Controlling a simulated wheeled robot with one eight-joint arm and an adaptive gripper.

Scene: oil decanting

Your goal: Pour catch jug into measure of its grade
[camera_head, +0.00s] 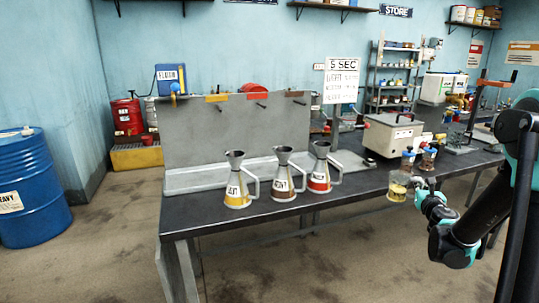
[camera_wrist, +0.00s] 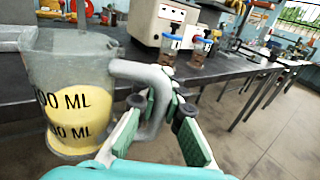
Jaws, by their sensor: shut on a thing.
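The catch jug (camera_wrist: 68,50) is clear, with "00 ML" marks and yellow oil in its bottom. My gripper (camera_wrist: 160,108) is shut on its grey handle, and the jug looks upright. In the head view the jug (camera_head: 397,190) is at the table's front edge, with my gripper (camera_head: 423,194) to its right. Three grey metal measures with funnel tops and side handles stand on the table to the left: one with a yellow band (camera_head: 238,200), one with a brown band (camera_head: 284,194), one with a red band (camera_head: 319,185). Their label lettering is too small to read surely.
Two blue-lidded jars of dark content (camera_wrist: 175,46) (camera_wrist: 204,48) stand behind the jug. A beige box machine (camera_head: 393,136) is behind them. A grey panel with a tray (camera_head: 205,177) backs the measures. The dark table (camera_head: 350,196) is clear between measures and jug.

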